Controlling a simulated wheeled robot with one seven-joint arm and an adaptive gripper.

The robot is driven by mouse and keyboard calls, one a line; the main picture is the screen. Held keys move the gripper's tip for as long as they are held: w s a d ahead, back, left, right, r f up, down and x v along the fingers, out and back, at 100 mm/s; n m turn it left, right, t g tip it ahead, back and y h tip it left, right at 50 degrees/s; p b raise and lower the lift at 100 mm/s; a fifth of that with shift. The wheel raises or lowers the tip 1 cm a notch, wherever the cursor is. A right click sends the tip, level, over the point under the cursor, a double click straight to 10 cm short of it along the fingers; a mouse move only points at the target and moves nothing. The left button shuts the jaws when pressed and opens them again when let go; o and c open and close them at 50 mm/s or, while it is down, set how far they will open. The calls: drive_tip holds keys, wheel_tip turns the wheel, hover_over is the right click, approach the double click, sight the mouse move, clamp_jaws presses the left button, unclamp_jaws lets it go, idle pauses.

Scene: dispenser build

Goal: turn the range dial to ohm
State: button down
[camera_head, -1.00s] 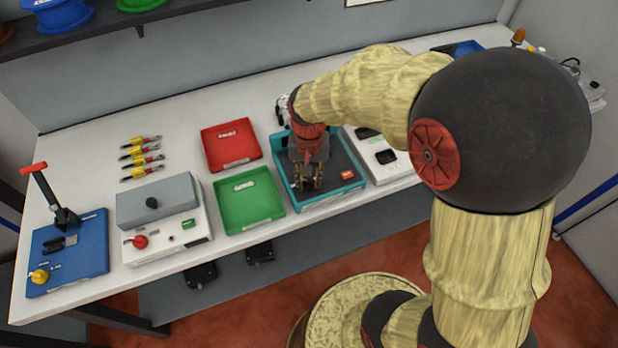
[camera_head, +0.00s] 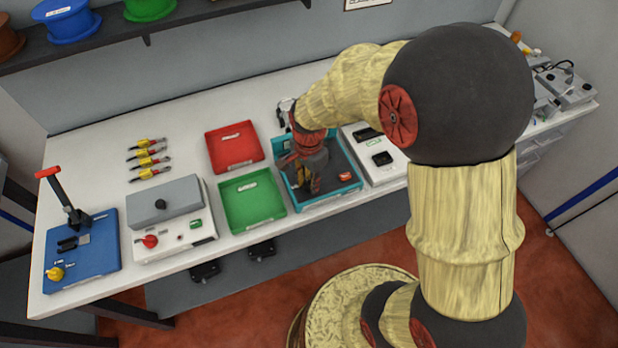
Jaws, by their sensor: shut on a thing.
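My gripper (camera_head: 308,185) points down into the teal-rimmed tray (camera_head: 331,202), low over its dark floor. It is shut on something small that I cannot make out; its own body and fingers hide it. Yellowish parts show at the fingers, too small to tell apart. I cannot make out a range dial or an ohm mark.
A green tray (camera_head: 252,200) and a red tray (camera_head: 233,146) stand left of the teal tray. A white unit with dark parts (camera_head: 385,172) is close on its right. Several yellow connectors (camera_head: 149,160) and a blue lever fixture (camera_head: 84,262) are farther left.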

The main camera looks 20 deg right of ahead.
sight(309, 182)
drive_tip(key=shift+m+p, duration=0.4)
drive_tip(key=shift+m, duration=0.6)
drive_tip(key=c, duration=1.5)
unclamp_jaws()
wheel_tip(309, 182, up, 12)
